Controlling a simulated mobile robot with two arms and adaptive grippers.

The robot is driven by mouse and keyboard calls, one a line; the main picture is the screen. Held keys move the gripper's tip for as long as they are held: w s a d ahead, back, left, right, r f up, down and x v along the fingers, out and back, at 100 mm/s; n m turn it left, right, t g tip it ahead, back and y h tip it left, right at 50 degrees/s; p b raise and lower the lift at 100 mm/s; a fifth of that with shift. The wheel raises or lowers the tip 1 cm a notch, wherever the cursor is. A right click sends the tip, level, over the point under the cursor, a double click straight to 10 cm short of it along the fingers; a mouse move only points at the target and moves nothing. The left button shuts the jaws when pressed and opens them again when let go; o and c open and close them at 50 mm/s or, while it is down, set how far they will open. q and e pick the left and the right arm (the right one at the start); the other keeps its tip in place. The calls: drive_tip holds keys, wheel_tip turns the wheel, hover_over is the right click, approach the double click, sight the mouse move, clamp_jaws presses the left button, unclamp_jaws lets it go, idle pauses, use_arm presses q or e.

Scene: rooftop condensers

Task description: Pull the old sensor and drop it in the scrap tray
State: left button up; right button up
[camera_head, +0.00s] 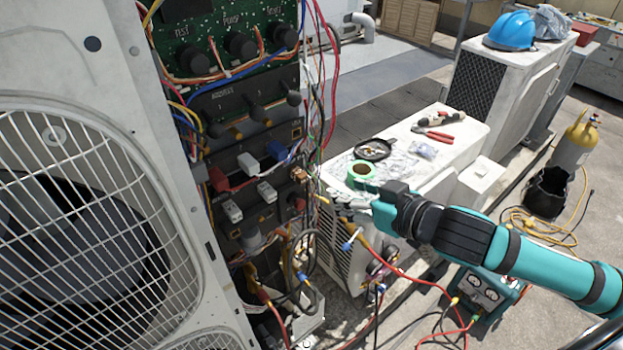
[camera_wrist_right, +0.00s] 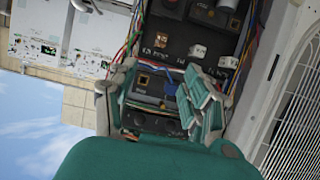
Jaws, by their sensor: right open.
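My right gripper (camera_head: 345,205) reaches in from the right, close to the open electrical panel (camera_head: 225,155) of the condenser. In the right wrist view the right gripper (camera_wrist_right: 162,100) is open, with its teal fingers spread in front of the panel. A dark module with a small brown square socket and a blue piece (camera_wrist_right: 170,88) shows between the fingers. Nothing is visibly held. I cannot tell which panel part is the old sensor. A round black dish (camera_head: 374,149) with small bits lies on the white unit; I cannot tell whether it is the scrap tray. My left gripper is not in view.
Loose wires (camera_head: 318,90) hang along the panel's right side. A teal gauge box (camera_head: 487,290) with red and black leads stands on the ground. A fan grille (camera_head: 80,210) fills the left.

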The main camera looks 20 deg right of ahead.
drive_tip(key=w, duration=0.1)
drive_tip(key=p, duration=0.2)
approach(304, 176)
drive_tip(key=x, duration=0.4)
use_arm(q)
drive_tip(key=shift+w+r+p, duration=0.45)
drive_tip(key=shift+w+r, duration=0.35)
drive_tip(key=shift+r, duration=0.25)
use_arm(e)
drive_tip(key=x, duration=0.6)
drive_tip(key=shift+w+a+f, duration=0.1)
drive_tip(key=shift+w+a, duration=0.05)
drive_tip(key=shift+w, duration=0.15)
drive_tip(key=shift+c, duration=0.4)
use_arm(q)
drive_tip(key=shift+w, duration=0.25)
use_arm(e)
clamp_jaws()
